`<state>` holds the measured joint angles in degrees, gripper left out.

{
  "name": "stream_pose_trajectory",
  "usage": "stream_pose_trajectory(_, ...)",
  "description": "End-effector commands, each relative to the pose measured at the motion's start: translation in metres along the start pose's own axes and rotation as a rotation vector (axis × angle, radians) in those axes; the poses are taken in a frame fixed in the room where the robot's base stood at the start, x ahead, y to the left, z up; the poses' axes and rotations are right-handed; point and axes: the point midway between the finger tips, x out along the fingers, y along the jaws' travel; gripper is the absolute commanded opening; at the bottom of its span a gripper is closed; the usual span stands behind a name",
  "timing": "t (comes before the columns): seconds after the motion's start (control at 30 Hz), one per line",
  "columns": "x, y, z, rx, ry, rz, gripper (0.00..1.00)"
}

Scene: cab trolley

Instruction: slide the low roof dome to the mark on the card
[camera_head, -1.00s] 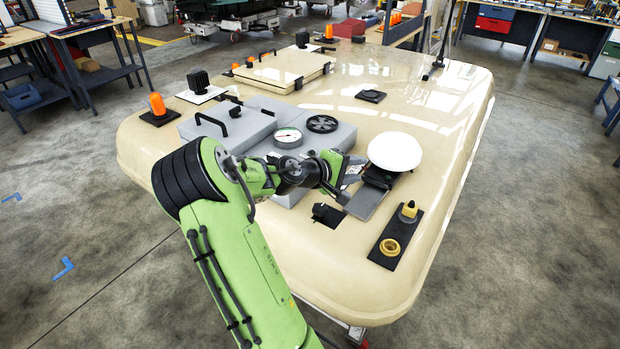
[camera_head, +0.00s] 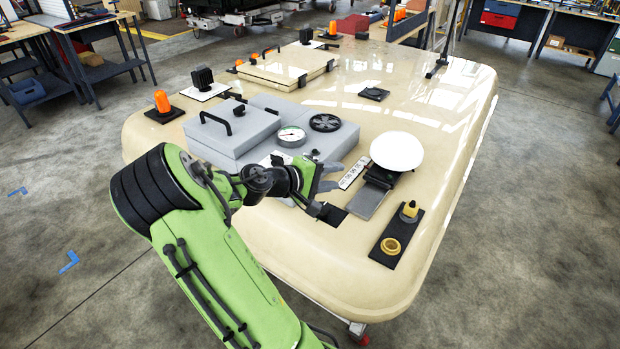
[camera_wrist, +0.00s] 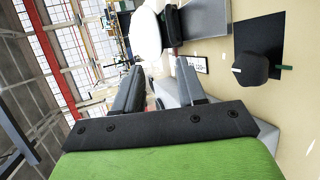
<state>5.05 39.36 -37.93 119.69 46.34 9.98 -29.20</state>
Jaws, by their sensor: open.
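The low roof dome (camera_head: 397,150) is white and rounded, and sits on a dark base on the right part of the cream roof panel (camera_head: 310,265). A grey plate (camera_head: 369,202) lies in front of the base. A narrow white card (camera_head: 353,172) with dark printing lies left of the base. My gripper (camera_head: 335,177) is open and empty, left of the card and apart from the dome. In the wrist view the dome (camera_wrist: 145,36) shows beyond the fingers (camera_wrist: 160,84), and the card (camera_wrist: 203,65) shows partly, beside the right finger. Its mark is too small to read.
Grey boxes with a gauge (camera_head: 291,136) and a round vent (camera_head: 325,122) stand left of my gripper. A black block on a dark square (camera_wrist: 258,45) lies close by. A dark strip (camera_head: 402,235) with yellow fittings lies at the front right.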

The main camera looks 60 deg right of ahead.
Motion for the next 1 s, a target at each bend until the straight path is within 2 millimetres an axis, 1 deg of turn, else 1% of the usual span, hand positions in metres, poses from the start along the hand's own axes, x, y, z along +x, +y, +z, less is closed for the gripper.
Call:
stream_pose_trajectory(0.03,-0.005,0.000,-0.001,-0.001,0.003,0.000,0.40)
stream_pose_trajectory(0.63,-0.052,-0.007,-0.003,-0.001,0.002,0.000,0.40)
stream_pose_trajectory(0.77,-0.058,-0.008,-0.003,0.000,0.000,0.000,0.40)
stream_pose_trajectory(1.0,-0.058,-0.009,-0.003,0.000,0.000,0.000,0.40)
